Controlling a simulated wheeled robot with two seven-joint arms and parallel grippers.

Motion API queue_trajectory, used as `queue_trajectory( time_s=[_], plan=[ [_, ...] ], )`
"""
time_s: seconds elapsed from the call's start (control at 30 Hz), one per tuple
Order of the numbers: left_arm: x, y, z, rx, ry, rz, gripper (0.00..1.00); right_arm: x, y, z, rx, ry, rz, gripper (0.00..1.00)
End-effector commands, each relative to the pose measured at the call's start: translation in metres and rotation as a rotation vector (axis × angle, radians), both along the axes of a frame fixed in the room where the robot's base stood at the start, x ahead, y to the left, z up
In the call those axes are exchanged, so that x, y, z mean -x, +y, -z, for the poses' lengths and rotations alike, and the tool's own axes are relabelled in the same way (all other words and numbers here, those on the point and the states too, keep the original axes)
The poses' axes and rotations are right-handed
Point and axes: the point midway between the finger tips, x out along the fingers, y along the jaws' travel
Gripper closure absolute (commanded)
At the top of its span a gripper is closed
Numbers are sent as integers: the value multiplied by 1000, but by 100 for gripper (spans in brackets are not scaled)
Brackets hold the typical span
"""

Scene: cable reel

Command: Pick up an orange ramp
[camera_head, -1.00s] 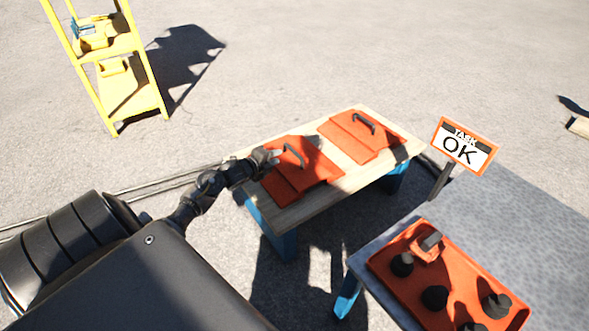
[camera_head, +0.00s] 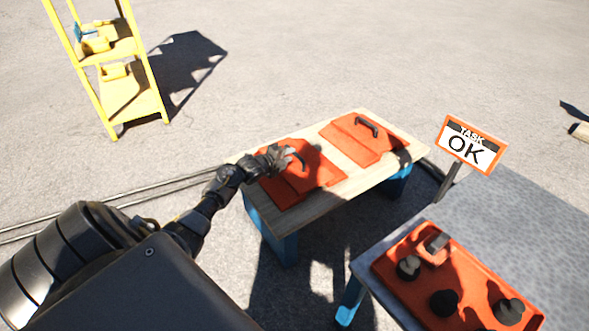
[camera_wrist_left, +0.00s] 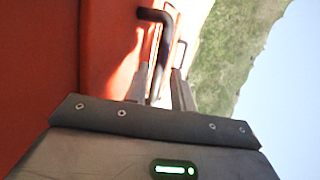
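Two orange ramps with dark bar handles lie on a wooden-topped bench: a near ramp (camera_head: 312,178) and a far ramp (camera_head: 362,142). My left gripper (camera_head: 284,157) is at the handle (camera_head: 299,160) of the near ramp, on its left side in the head view. In the left wrist view, the gripper's two fingers (camera_wrist_left: 163,90) stand apart, with the dark handle (camera_wrist_left: 158,17) reaching down between them. The orange ramp surface (camera_wrist_left: 60,60) fills the left of that view. The ramp still lies on the bench. My right gripper is not in view.
The bench (camera_head: 330,191) has blue legs. A yellow ladder (camera_head: 130,95) stands at the back left. Cables lie on the ground.

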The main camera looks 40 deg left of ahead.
Motion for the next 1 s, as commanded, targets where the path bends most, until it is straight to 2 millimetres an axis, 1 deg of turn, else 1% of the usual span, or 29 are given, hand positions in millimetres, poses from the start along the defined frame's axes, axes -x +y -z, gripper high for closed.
queue_trajectory(
  time_s=[0.03,0.2,0.3,0.53,0.7,0.73,1.0],
  plan=[
    [-9,0,7,5,-3,-1,75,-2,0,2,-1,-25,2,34],
    [-31,0,14,3,-2,-2,75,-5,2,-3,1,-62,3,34],
    [-36,1,14,2,-1,-1,75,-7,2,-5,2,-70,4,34],
    [-37,1,13,0,0,-1,75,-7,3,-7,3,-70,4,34],
    [-37,1,13,0,0,-1,98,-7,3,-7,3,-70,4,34],
    [-37,1,13,1,0,-1,100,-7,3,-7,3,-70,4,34],
    [-37,1,14,1,0,0,100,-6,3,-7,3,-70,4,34]
  ],
)
